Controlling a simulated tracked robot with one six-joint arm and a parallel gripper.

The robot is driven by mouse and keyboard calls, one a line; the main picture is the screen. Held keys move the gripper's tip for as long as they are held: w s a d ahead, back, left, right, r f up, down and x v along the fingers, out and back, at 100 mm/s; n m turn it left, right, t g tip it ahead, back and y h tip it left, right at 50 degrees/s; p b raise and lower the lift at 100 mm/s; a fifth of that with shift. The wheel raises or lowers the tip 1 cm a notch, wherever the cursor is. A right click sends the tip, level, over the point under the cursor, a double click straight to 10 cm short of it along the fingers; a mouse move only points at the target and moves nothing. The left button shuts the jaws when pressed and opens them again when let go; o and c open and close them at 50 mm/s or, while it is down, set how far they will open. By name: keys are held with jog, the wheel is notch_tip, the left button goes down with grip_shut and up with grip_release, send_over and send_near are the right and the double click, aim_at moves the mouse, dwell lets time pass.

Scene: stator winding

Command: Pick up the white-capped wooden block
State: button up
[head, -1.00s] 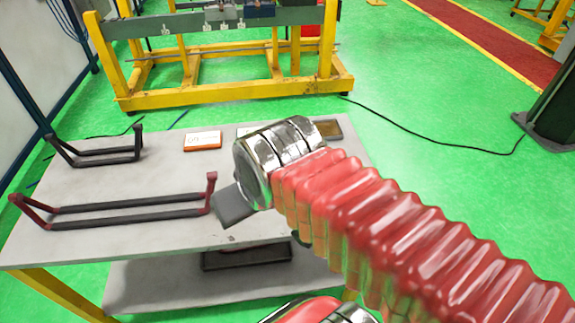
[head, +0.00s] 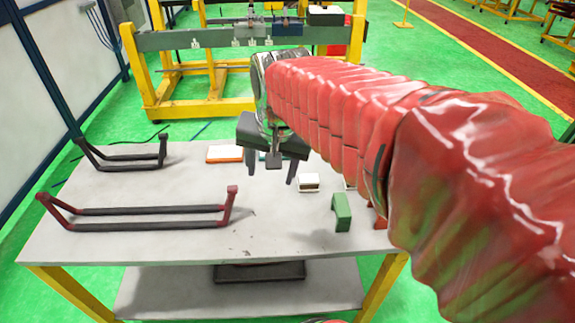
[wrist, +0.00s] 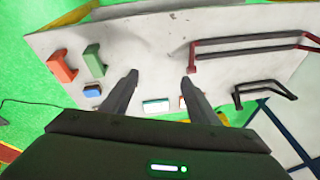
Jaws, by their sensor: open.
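A small block with a white top and a darker front, which looks like the white-capped wooden block (head: 308,181), sits on the grey table in the head view, just right of my gripper. My gripper (head: 266,173) is open and empty, pointing down above the table. In the wrist view my gripper (wrist: 160,77) shows its two dark fingers wide apart with bare tabletop between the tips. I cannot make out the white-capped block in the wrist view; the left finger may hide it.
A green bridge (head: 341,212) and a red bridge (wrist: 63,66) stand near a blue block (wrist: 92,90). An orange-edged box (head: 225,153) and a white-topped green box (wrist: 156,105) lie farther back. Dark-barred handles (head: 150,217) stand at left. The front middle of the table (head: 190,245) is bare.

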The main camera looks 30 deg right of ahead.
jog(key=w+d+f+m+g, duration=0.2)
jog(key=w+d+f+m, duration=0.1)
jog(key=w+d+m, duration=0.5)
jog(key=m+g, duration=0.2)
jog(key=m, duration=0.5)
send_over(309, 178)
notch_tip(309, 178, down, 10)
jog(key=shift+w+r+y, duration=0.1)
jog(key=shift+r+y, duration=0.1)
jog(key=shift+y, duration=0.1)
jog(key=shift+f, duration=4.35)
jog(key=shift+f, duration=2.6)
jog(key=shift+c, duration=0.2)
